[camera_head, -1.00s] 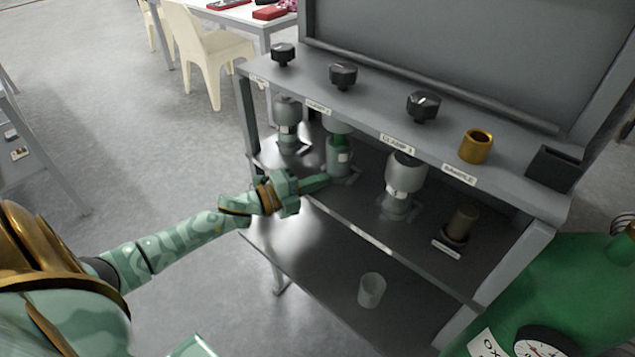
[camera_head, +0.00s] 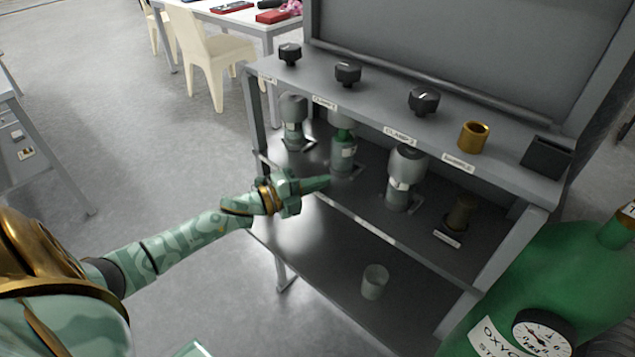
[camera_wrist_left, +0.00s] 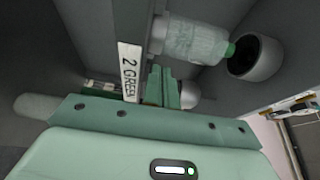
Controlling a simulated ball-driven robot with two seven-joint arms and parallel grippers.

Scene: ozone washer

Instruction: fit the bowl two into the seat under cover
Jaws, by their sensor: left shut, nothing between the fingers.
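In the head view, bowl two (camera_head: 342,157), a clear greenish vessel with a green top, stands upright at the second station, below its grey cover (camera_head: 338,118). It also shows in the left wrist view (camera_wrist_left: 195,42), its green end at the mouth of the hollow dark cover (camera_wrist_left: 257,58). I cannot tell whether it is fully seated. A plate reading "2 GREEN" (camera_wrist_left: 130,72) is beside it. My left gripper (camera_head: 325,183) is shut and empty, its tips in front of and left of the bowl's base. It also shows in the wrist view (camera_wrist_left: 161,86). My right gripper is out of view.
Similar grey-headed units stand left (camera_head: 293,110) and right (camera_head: 404,172) of bowl two. A brown cylinder (camera_head: 463,212) is further right. A clear cup (camera_head: 375,281) stands on the lower shelf (camera_head: 320,255). Black knobs line the top ledge. A green oxygen cylinder (camera_head: 555,285) stands at right.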

